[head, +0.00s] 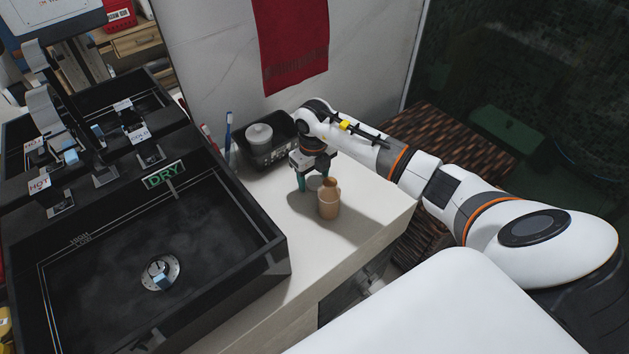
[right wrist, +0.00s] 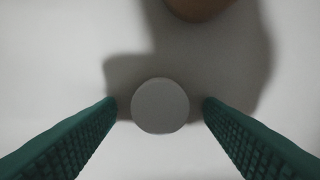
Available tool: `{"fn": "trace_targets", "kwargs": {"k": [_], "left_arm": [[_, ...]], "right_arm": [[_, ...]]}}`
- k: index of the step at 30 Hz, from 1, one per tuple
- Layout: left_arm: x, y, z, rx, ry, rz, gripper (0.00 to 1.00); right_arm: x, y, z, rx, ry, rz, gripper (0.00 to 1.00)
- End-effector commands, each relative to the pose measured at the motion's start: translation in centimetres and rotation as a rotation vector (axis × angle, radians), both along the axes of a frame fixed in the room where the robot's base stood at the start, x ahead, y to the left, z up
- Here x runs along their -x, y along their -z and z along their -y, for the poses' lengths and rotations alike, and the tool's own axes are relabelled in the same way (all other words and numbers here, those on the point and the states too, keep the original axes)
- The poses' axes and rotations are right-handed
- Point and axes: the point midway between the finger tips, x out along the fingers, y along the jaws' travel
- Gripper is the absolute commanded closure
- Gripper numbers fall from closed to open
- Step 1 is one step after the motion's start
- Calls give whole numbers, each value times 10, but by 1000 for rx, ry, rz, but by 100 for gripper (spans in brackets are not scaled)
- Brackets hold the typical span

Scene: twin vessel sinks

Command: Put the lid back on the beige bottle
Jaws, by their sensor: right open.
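The beige bottle (head: 328,207) stands upright on the white counter, close beside my right gripper (head: 313,183). A brown part of the bottle (right wrist: 198,7) shows at the top edge of the right wrist view. A round grey disc, which looks like the lid (right wrist: 160,105), lies between the green fingertips of my right gripper (right wrist: 160,107) in that view. The gripper points down and is open, with a narrow gap visible on each side of the lid. I cannot make the lid out clearly in the head view. My left gripper is not in view.
A black tray (head: 283,155) with a grey lidded jar (head: 259,136) stands behind the gripper by the wall. A blue toothbrush (head: 228,132) stands left of it. The black sink (head: 205,225) fills the left. The counter (head: 270,210) between sink and bottle is clear.

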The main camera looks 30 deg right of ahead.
Motion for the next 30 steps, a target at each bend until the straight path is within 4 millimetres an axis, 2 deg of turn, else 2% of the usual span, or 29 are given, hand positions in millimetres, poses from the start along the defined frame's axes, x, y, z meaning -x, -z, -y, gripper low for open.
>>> {"fn": "trace_targets", "kwargs": {"k": [1, 9, 10, 19, 22, 26, 30], "left_arm": [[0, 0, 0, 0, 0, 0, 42], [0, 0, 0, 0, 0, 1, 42], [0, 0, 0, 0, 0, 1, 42], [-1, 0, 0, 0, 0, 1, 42], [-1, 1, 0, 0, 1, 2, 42], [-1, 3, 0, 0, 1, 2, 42], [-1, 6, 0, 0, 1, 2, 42]], "right_arm": [[0, 0, 0, 0, 0, 0, 38], [0, -1, 0, 0, 0, 0, 82], [0, -1, 0, 0, 0, 0, 85], [0, -1, 0, 0, 0, 0, 85], [-1, -7, 0, 1, -1, 2, 85], [-1, -27, 1, 2, -1, 5, 85], [-1, -57, 1, 2, -1, 5, 85]]}}
